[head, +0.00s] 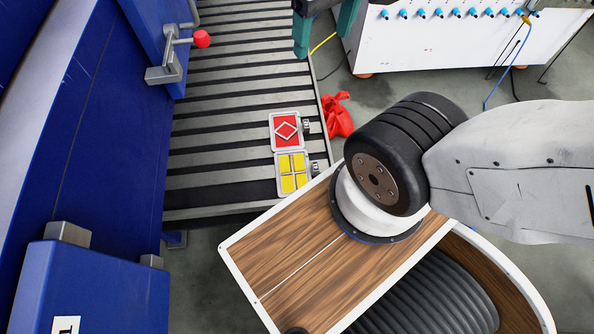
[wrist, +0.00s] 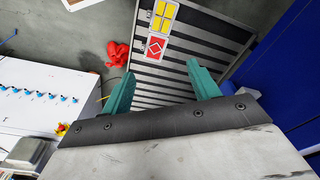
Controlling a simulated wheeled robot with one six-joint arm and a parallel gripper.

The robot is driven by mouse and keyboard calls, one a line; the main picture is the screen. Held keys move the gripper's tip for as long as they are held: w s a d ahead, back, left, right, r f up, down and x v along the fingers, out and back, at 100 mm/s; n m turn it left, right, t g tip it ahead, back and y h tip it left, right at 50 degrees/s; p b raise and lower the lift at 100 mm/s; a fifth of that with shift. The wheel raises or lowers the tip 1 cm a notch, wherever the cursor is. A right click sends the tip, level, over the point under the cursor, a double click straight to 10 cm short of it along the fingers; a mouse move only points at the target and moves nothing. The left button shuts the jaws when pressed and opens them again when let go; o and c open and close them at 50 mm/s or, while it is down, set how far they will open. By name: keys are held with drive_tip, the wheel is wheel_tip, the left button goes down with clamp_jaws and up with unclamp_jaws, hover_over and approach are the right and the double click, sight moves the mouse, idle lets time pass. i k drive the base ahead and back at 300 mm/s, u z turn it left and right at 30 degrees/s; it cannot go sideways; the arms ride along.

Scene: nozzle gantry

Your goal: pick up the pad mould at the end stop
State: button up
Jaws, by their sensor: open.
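Two moulds lie side by side on the roller conveyor, near its close end in the head view. One has a yellow face in four blocks (head: 292,172) and lies nearest the conveyor's end; the other has a red face with a diamond outline (head: 286,131). Each has a small grey tab on its right side. The wrist view shows the yellow mould (wrist: 163,14) at the top edge and the red mould (wrist: 155,47) below it. My gripper (head: 323,40) has teal fingers, apart and empty, up the conveyor from both moulds; its fingers also show in the wrist view (wrist: 157,70).
A blue machine (head: 110,110) with a red-knobbed lever (head: 201,39) borders the conveyor (head: 225,130) on the left. A red crumpled item (head: 337,115) lies on the floor to the right. A white cabinet with blue fittings (head: 440,45) stands at the back right.

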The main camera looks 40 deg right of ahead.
sight(292, 170)
drive_tip(key=k, duration=0.5)
drive_tip(key=u, duration=3.45)
drive_tip(key=k, duration=1.75)
drive_tip(key=z, duration=2.05)
